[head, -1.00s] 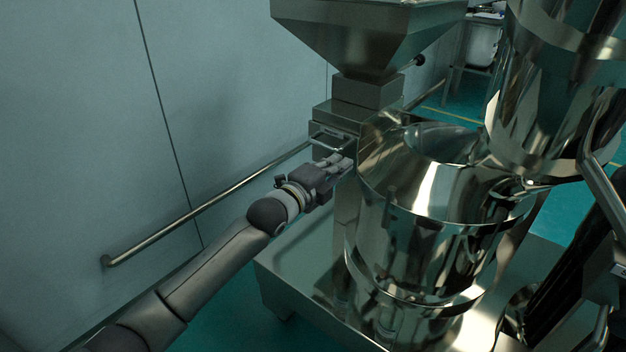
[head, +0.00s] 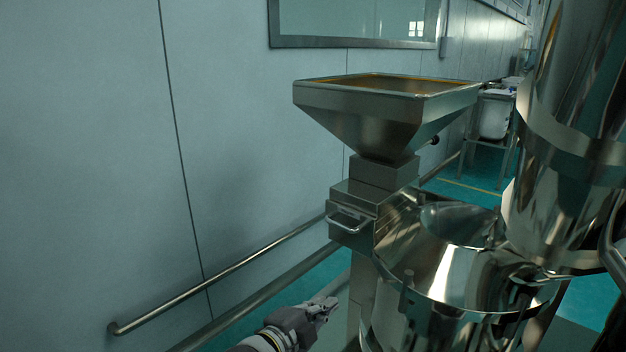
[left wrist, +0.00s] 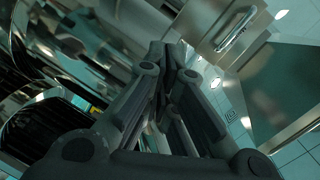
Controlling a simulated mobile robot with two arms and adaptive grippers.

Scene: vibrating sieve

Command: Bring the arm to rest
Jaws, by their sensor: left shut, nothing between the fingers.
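My left gripper (head: 322,308) is low in the head view, in front of the sieve machine and below its handled box. Its fingers are shut and empty; they also fill the middle of the left wrist view (left wrist: 168,55). The gripper is apart from the handle (head: 350,222), with a visible gap above it. My right gripper does not show.
The steel hopper (head: 370,115) stands above the handled box (head: 345,205). A shiny round sieve drum (head: 440,270) is to the right of my gripper. A rail (head: 215,285) runs along the left wall. A large steel cylinder (head: 570,140) rises at the right.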

